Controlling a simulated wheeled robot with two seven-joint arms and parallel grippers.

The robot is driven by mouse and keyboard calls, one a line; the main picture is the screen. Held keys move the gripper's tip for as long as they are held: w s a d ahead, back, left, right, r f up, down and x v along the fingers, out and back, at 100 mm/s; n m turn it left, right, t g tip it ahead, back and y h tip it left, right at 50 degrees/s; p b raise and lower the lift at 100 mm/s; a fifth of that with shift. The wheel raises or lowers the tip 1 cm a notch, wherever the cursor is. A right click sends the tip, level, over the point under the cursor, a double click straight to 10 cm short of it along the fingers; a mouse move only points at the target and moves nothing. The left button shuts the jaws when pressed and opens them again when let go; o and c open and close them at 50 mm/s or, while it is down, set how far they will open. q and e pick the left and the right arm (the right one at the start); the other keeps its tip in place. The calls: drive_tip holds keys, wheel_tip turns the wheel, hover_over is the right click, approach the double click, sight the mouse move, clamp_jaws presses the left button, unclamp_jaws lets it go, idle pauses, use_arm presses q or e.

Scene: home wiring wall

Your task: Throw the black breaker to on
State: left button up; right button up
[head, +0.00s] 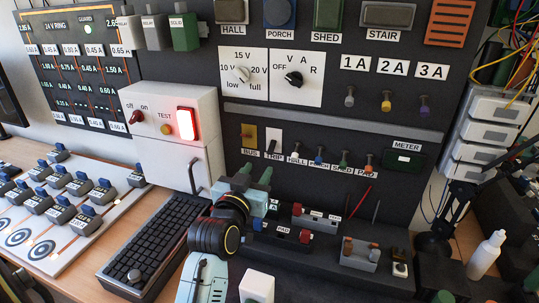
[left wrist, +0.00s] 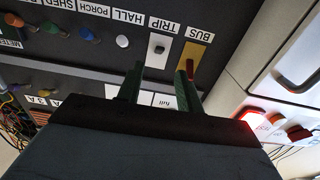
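No part carries a readable name as the black breaker. A low black block (head: 280,232) with a red end and a PAD label sits on the bench just right of my left gripper. My left gripper (head: 254,176) is in front of the lower panel, below the BUS and TRIP plates. In the left wrist view its two green fingers (left wrist: 158,88) stand apart with nothing between them. The TRIP plate (left wrist: 159,48) is white with a small black part; the BUS plate (left wrist: 194,62) is yellow with a red part. My right gripper is not seen.
A white box (head: 178,135) with an off/on knob (head: 136,116) and a lit red lamp (head: 186,124) stands left of the gripper. A keyboard (head: 155,245) lies in front of it. A white bottle (head: 485,257) stands at right. Several small coloured knobs line the panel.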

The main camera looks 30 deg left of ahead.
sight(270, 153)
use_arm(q)
drive_tip(key=b+x, duration=0.1)
drive_tip(key=x, duration=0.6)
drive_tip(key=shift+w+f, duration=0.1)
drive_tip(key=shift+w, duration=0.2)
drive_tip(key=shift+w+a, duration=0.15)
drive_tip(key=shift+w, duration=0.45)
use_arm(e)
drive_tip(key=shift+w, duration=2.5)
use_arm(q)
drive_tip(key=shift+c, duration=0.3)
clamp_jaws()
